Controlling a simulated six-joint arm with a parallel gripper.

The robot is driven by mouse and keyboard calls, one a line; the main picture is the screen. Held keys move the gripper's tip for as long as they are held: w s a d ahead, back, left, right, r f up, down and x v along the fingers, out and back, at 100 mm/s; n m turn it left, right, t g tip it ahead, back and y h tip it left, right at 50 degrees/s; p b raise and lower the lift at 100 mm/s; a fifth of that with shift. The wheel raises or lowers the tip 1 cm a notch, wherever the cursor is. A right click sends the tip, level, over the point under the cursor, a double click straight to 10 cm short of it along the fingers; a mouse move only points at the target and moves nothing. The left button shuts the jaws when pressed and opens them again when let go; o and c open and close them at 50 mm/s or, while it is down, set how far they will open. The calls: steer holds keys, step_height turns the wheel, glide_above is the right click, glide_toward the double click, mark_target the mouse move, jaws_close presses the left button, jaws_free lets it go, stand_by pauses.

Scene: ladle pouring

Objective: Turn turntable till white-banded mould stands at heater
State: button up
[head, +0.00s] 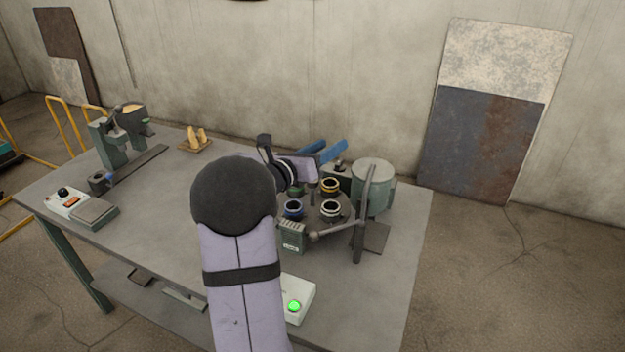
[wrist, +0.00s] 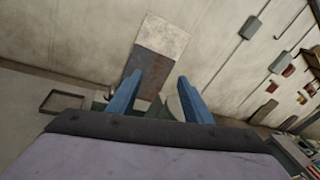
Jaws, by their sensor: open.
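The turntable (head: 312,212) stands near the table's right end, partly hidden by my arm. The white-banded mould (head: 330,208) is at its front right, upright. A ribbed green box (head: 291,237), which looks like the heater, stands at the front left, closest to the blue-banded mould. My gripper (head: 333,145) is behind and above the turntable, open, its blue fingers apart. In the wrist view the open fingers (wrist: 160,76) hold nothing.
A grey-green cylinder (head: 374,174) stands right of the turntable, with a dark upright bar (head: 361,220) before it. A white box with a green lamp (head: 297,299) is in front. A green stand (head: 112,143) is at the far left. The middle-left tabletop is mostly clear.

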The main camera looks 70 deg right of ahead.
mark_target(313, 194)
steer(key=w+a+f+t+y, duration=0.3)
steer(key=w+f+t, duration=0.1)
steer(key=f, duration=0.7)
steer(key=shift+w+f+m+t, duration=0.3)
steer(key=shift+w+t, duration=0.1)
steer(key=shift+w, duration=0.4)
steer(key=shift+p+x, duration=1.2)
steer(key=shift+x, duration=2.4)
steer(key=shift+f, duration=0.1)
jaws_close()
